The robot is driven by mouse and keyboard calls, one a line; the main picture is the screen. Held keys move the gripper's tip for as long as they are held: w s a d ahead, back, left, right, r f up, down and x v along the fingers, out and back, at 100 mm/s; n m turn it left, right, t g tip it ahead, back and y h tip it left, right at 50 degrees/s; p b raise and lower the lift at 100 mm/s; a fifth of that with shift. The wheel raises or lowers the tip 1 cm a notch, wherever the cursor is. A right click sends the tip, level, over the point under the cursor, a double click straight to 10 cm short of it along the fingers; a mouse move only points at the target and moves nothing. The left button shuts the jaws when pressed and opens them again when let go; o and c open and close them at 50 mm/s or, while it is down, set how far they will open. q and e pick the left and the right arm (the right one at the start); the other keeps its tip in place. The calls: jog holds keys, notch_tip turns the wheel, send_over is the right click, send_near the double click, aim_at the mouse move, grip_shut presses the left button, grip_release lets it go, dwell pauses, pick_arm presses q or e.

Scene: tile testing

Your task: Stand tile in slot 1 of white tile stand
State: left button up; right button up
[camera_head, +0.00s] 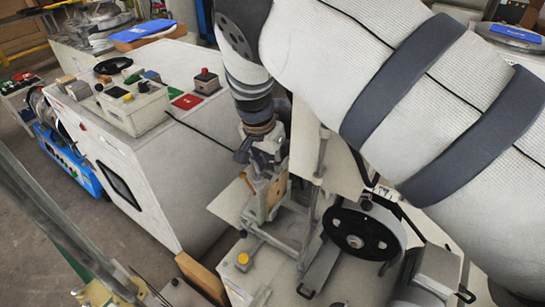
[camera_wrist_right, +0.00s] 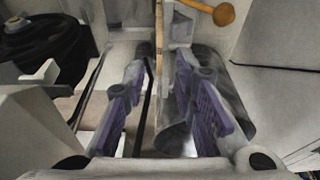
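My right gripper (camera_head: 262,168) points down over the machine in the head view, just above an upright tan piece (camera_head: 270,196). A pale flat plate (camera_head: 232,200) stands out beside that piece. In the right wrist view, the gripper's purple-padded fingers (camera_wrist_right: 160,75) are spread apart. A thin tan edge (camera_wrist_right: 158,42) runs between them, with a visible gap on each side. I cannot tell for sure whether this edge is the tile. I cannot clearly make out the white tile stand or its slot 1. My left gripper is not in view.
A black wheel (camera_head: 361,232) on the machine is close to the right of the gripper. A white cabinet with a control box (camera_head: 134,106) stands to the left. An orange knob (camera_wrist_right: 223,14) sits near the fingers in the wrist view. Grey floor shows at far left.

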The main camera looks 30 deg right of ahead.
aim_at(275, 182)
jog(key=b+x, duration=0.1)
jog(key=x, duration=0.2)
jog(key=b+x, duration=0.1)
jog(key=x, duration=0.2)
jog(key=b+x, duration=0.1)
jog(key=x, duration=0.2)
jog(key=shift+s+a+f, duration=0.1)
jog(key=shift+s+f, duration=0.1)
jog(key=shift+f, duration=0.1)
jog(key=shift+w+f+b, duration=0.15)
jog(key=shift+f+b, duration=0.15)
jog(key=shift+f, duration=0.15)
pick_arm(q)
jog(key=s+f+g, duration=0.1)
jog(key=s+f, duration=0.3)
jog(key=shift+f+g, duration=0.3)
pick_arm(e)
grip_shut()
grip_release()
jog(key=shift+r, duration=0.1)
